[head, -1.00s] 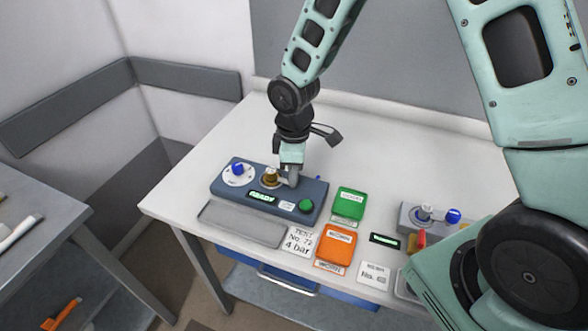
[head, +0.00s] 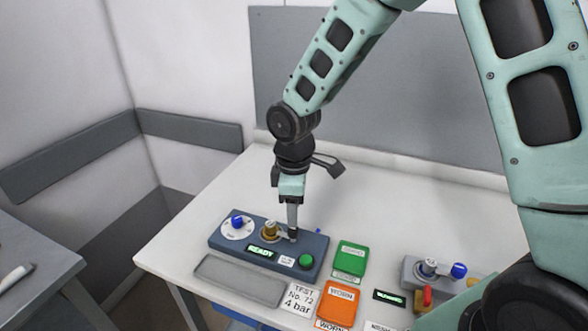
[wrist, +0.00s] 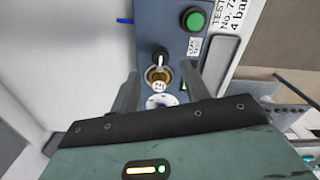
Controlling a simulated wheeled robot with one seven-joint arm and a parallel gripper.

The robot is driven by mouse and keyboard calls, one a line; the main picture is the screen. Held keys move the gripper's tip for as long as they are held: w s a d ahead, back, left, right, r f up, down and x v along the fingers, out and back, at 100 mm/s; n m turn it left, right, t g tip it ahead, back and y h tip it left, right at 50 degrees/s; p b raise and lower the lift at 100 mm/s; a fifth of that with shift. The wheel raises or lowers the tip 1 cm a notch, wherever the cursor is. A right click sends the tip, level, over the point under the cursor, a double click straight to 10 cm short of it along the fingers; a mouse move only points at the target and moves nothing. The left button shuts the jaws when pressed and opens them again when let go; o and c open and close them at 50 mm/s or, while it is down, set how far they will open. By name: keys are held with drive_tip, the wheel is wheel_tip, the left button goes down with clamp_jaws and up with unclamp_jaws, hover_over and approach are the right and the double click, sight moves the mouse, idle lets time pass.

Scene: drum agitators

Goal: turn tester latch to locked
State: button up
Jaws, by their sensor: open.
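The tester (head: 225,245) is a blue-grey box on the near left of the white bench, with a lit READY display. Its small black knob with a white line (wrist: 160,60) looks like the latch; the line runs along the picture's vertical in the wrist view. In the head view the fingers largely hide this knob. A brass plug (head: 270,230) stands beside it, also seen in the wrist view (wrist: 157,77). My gripper (head: 292,226) points down over the knob. In the wrist view its open fingers (wrist: 160,72) stand either side of the plug and knob, apparently holding nothing.
On the tester are a blue-knobbed white dial (head: 237,223) and a green button (head: 306,261). A grey tray (head: 240,281) lies in front. Green (head: 350,258) and orange (head: 338,302) boxes and another grey device (head: 430,268) stand to the right. The bench behind is clear.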

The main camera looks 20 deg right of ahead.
wheel_tip(320, 180, up, 12)
drive_tip(key=shift+b, duration=0.4)
